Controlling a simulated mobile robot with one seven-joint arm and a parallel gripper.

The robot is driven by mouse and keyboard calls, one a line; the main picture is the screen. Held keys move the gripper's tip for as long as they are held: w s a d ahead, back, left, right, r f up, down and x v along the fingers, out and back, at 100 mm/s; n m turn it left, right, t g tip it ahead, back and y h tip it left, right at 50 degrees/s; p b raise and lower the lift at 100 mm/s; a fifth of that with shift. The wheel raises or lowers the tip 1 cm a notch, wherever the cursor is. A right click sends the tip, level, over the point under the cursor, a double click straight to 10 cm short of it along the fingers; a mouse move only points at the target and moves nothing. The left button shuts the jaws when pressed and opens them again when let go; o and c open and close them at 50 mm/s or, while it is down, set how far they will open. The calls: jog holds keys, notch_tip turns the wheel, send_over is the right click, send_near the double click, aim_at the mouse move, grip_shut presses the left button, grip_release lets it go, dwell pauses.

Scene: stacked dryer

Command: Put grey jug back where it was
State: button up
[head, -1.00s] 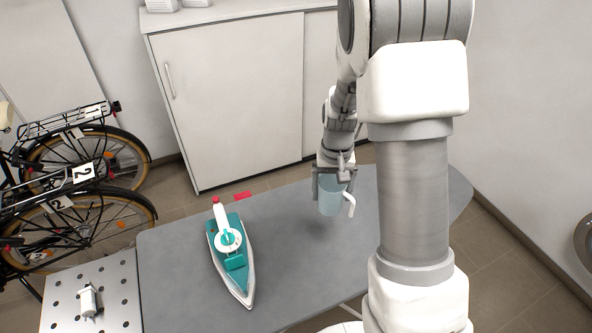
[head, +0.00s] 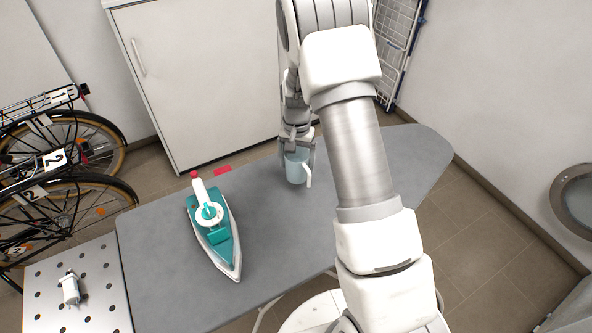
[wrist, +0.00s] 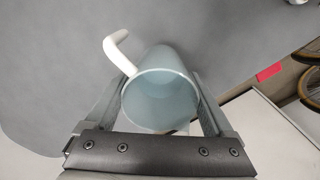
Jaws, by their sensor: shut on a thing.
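The grey jug (head: 295,169) is a blue-grey cup shape with a white handle, over the far middle part of the ironing board (head: 270,240). My gripper (head: 297,150) is above it, with its fingers on either side of the jug's upper part. In the wrist view the jug (wrist: 160,98) is upright between the two fingers (wrist: 160,110), and its open top faces the camera. Its white handle points to the upper left there. My gripper is shut on the jug. I cannot tell whether the jug's base touches the board.
A teal and white iron (head: 214,230) lies on the board left of the jug. A red patch (head: 222,170) is at the board's far edge. A perforated metal plate (head: 100,290) holds a small white object (head: 70,288). A white cabinet (head: 200,80) stands behind. The board's right part is clear.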

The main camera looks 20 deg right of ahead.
aim_at(296, 172)
jog(key=shift+w+a+f, duration=0.1)
jog(key=shift+f, duration=2)
jog(key=shift+f, duration=0.2)
jog(key=o, duration=1.4)
